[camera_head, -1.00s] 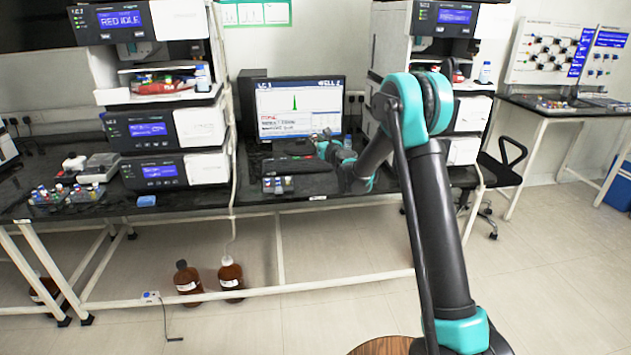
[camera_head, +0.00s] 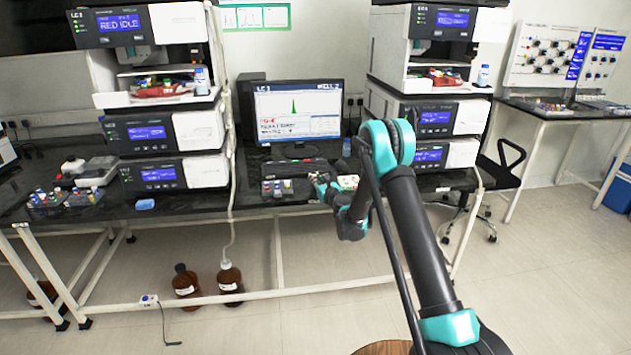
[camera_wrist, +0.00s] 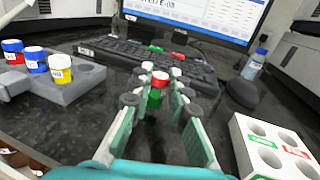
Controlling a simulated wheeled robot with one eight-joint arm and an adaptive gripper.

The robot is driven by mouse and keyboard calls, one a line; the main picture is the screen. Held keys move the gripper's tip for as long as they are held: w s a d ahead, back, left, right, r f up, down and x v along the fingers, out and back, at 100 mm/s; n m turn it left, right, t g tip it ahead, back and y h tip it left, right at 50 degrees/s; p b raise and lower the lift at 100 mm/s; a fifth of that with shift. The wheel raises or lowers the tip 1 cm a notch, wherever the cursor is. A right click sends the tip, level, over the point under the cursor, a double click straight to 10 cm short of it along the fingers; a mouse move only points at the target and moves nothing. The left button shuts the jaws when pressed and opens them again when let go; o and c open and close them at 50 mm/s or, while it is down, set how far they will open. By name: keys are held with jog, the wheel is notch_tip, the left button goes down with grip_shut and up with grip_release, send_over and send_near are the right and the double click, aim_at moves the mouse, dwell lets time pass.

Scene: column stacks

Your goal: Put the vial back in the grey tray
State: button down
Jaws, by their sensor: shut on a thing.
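My gripper (camera_wrist: 160,92) is shut on a vial (camera_wrist: 160,78) with a red cap and a green band below it, held upright between the fingertips above the dark bench. In the wrist view the grey tray (camera_wrist: 76,92) is on the left, apart from my gripper. In the head view my gripper (camera_head: 318,181) is just right of the grey tray (camera_head: 277,194). The held vial is too small to make out there.
A white rack (camera_wrist: 240,128) with round holes and green and red labels is at the right.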

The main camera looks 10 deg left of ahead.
jog(key=shift+f, duration=0.4)
jog(key=shift+f, duration=0.15)
jog(key=c, duration=1.5)
grip_release()
jog(key=shift+o, duration=0.2)
